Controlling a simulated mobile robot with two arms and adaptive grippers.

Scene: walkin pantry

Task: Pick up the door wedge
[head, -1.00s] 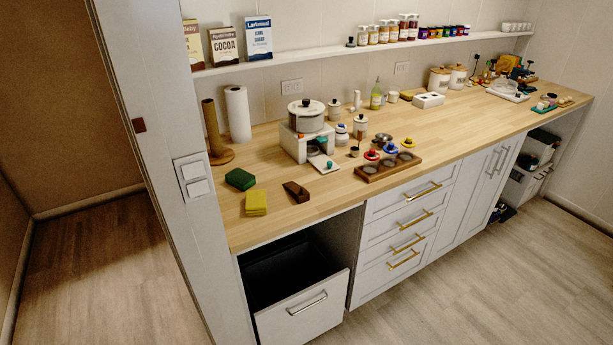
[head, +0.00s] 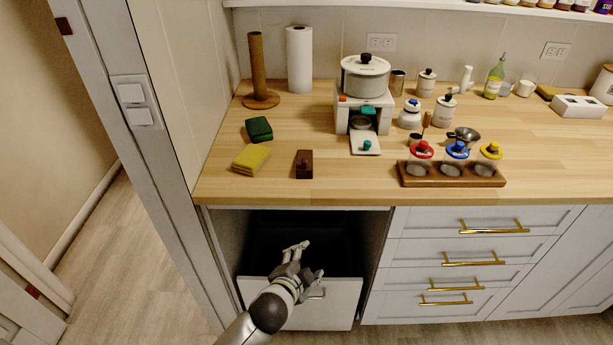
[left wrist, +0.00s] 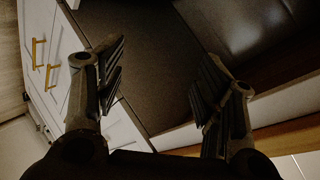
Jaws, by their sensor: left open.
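The door wedge (head: 304,164) is a small dark brown wooden block on the front left part of the counter in the head view, right of the yellow cloth stack. My left gripper (head: 309,261) is open and empty. It is in front of the pulled-out bin drawer, lower than the counter top and below the wedge in the picture. In the left wrist view its two fingers (left wrist: 160,82) are spread apart with nothing between them. The wedge cannot be made out in that view. My right gripper is not seen.
A yellow cloth stack (head: 251,159) and a green sponge (head: 259,129) lie left of the wedge. A toy-like white stove (head: 343,118) with a pot and a wooden rack (head: 452,182) with colored lids stand to the right. The counter's front edge overhangs the open bin drawer (head: 332,313).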

